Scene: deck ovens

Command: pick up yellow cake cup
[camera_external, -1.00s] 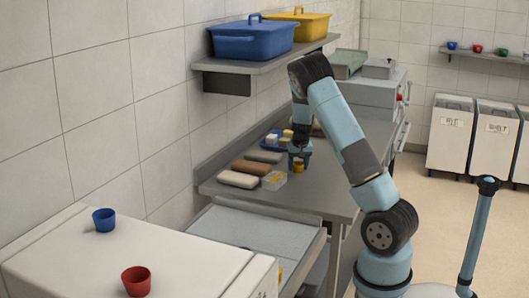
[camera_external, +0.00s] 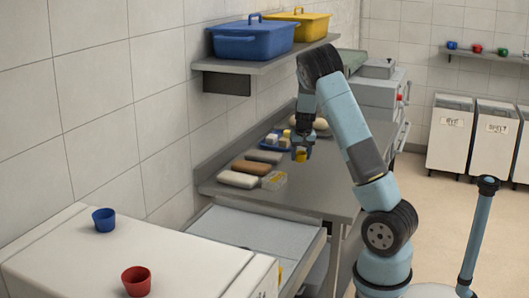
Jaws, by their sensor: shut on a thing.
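The cup looks slightly tilted and clear of the worktop. The fingers are small in this view and hide part of the cup.
A shelf (camera_external: 262,65) with blue and yellow bins overhangs the worktop. The worktop's front right is bare.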

